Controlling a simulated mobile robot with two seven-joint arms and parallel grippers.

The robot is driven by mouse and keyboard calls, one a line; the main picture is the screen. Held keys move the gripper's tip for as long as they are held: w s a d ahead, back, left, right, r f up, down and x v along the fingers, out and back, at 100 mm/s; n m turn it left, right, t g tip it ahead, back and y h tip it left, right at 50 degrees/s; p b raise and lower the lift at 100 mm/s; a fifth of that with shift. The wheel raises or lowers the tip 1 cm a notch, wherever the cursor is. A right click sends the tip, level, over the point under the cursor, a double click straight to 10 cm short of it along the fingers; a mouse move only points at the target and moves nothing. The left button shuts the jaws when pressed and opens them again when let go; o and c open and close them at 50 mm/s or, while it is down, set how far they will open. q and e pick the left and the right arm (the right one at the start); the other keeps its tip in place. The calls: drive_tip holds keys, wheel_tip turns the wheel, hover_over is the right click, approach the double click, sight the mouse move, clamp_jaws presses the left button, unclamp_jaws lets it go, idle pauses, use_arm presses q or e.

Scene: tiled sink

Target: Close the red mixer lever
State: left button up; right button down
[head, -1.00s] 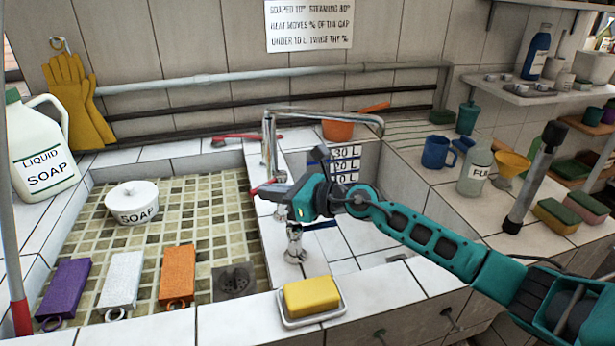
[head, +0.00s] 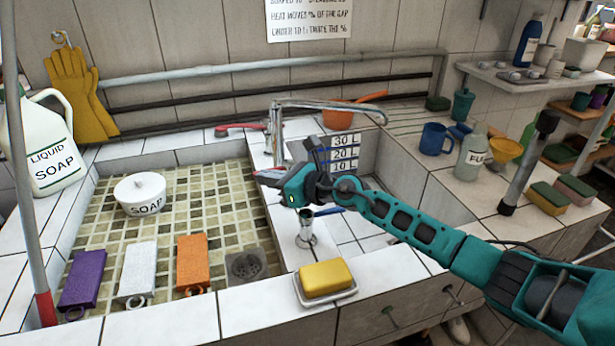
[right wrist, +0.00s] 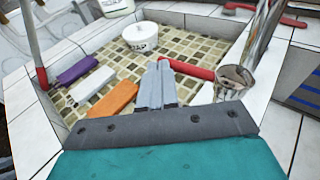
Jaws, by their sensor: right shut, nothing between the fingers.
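The red mixer lever (head: 268,173) shows as a short red end at the tip of my right gripper (head: 271,182), beside the chrome mixer tap (head: 279,135). In the right wrist view the lever (right wrist: 190,70) is a red bar running from the chrome body (right wrist: 234,80) across the far end of my shut fingers (right wrist: 162,70). The fingers are empty and very close to the lever; I cannot tell whether they touch it. My gripper and wrist hide much of the mixer body in the head view. A blue lever (head: 328,212) shows on its right side. My left gripper is out of view.
The tiled basin with a soap pot (head: 140,192) lies left. A yellow soap bar (head: 326,277) sits on the front ledge. A red-handled thing (head: 240,128) lies on the back ledge. A pole (head: 30,200) stands at the left. A bottle (head: 473,160) and mug (head: 437,146) stand right.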

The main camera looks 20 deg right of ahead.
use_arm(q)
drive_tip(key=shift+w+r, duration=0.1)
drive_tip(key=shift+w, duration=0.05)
use_arm(e)
drive_tip(key=shift+w+a, duration=0.2)
drive_tip(key=shift+w, duration=0.2)
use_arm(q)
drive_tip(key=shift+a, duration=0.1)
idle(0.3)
